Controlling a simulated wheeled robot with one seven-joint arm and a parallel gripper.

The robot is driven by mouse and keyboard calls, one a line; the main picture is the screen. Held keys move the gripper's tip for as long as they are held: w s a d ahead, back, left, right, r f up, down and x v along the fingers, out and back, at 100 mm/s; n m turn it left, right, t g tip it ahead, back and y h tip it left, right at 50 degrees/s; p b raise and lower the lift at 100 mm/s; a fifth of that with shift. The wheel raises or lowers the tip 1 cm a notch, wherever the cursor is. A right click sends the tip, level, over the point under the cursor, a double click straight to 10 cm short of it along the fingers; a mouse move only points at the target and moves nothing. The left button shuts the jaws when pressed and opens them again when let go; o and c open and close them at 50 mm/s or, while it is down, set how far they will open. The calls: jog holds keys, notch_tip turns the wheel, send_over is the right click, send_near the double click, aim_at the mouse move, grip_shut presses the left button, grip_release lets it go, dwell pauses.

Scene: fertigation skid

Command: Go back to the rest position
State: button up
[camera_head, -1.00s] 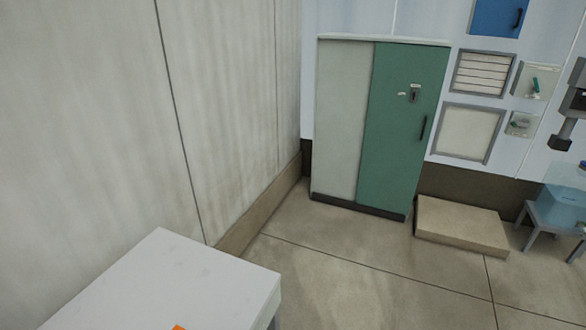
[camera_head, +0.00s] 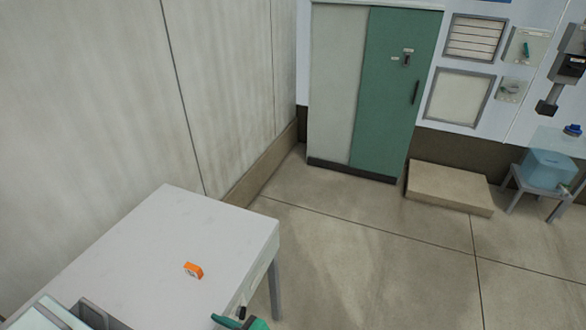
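My gripper is not clearly in view, and I see no part that I can name as my arm. A teal-green object (camera_head: 256,324) is cut off by the bottom edge of the view, in front of the table. I cannot tell what it is. A white table (camera_head: 165,235) stands at the lower left. A small orange item (camera_head: 193,270) with a pale face lies on its top.
A grey-and-green cabinet (camera_head: 385,100) stands against the back wall. A low beige block (camera_head: 450,187) and a stool with a blue container (camera_head: 548,170) stand to its right. A grey tray (camera_head: 92,316) shows at the lower left. The middle floor is clear.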

jog(key=s+d+f+m+t+h, duration=0.3)
jog(key=s+d+f+m+h, duration=0.15)
jog(key=d, duration=0.35)
jog(key=s+d+f+m+t+h, duration=0.35)
jog(key=s+d+m, duration=0.2)
jog(key=d, duration=0.25)
jog(key=s+d+r+t+h, duration=0.1)
jog(key=s+d+r, duration=0.1)
jog(key=s+r, duration=0.3)
jog(key=s+d+r+m+t+h, duration=0.1)
jog(key=s+r, duration=0.3)
jog(key=s, duration=0.5)
jog(key=shift+d+r+h, duration=0.35)
jog(key=shift+d+h, duration=0.35)
